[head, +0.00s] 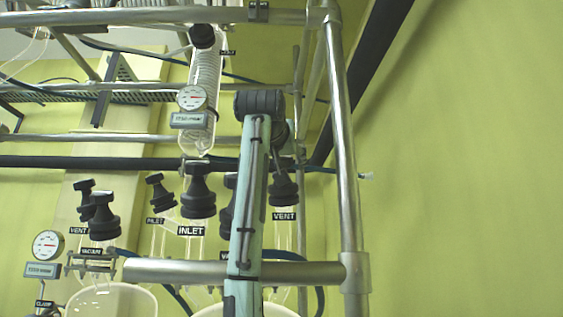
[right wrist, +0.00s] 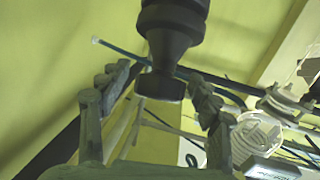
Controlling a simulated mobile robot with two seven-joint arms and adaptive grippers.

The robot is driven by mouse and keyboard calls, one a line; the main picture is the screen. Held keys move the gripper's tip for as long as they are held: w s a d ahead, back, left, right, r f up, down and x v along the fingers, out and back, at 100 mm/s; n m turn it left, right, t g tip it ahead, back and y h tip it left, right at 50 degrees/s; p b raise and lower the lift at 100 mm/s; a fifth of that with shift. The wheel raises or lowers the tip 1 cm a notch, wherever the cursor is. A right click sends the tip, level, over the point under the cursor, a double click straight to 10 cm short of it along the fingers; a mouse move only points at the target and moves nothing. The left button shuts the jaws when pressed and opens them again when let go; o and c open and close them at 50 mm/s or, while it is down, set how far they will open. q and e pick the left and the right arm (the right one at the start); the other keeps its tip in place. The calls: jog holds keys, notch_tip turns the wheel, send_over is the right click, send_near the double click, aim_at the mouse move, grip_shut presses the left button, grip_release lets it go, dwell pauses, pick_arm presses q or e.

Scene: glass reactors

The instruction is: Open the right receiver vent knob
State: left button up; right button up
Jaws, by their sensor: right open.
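The right receiver vent knob (head: 284,188) is black, above a "VENT" label (head: 285,216) at the right of the glassware in the head view. In the right wrist view the black knob (right wrist: 172,30) comes down from the top edge, its cap end between my fingers. My right gripper (right wrist: 160,82) is open, with one finger on each side of the knob's end; I cannot tell whether either touches it. In the head view my right gripper (head: 281,148) is just above the knob, partly hidden behind my arm. My left gripper is not in view.
A metal post (head: 342,160) stands close right of the knob, joined to a horizontal rail (head: 310,272) below. Other black knobs, one above the "INLET" label (head: 191,231), stand to the left. A coiled glass condenser (head: 205,75) hangs up left. Far right is clear wall.

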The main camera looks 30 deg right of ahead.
jog(key=c, duration=1.2)
jog(key=shift+n, duration=0.3)
jog(key=n+t+y+b, duration=0.1)
jog(key=n+t+y, duration=0.1)
jog(key=n+y, duration=0.2)
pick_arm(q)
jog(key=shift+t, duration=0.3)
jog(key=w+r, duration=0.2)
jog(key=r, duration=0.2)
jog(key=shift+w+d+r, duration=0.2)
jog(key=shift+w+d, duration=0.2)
pick_arm(e)
jog(key=shift+n+t+y, duration=0.5)
jog(key=shift+n+y, duration=0.3)
jog(key=shift+n, duration=0.2)
jog(key=o, duration=1.2)
notch_tip(320, 180, up, 10)
jog(key=shift+r, duration=0.1)
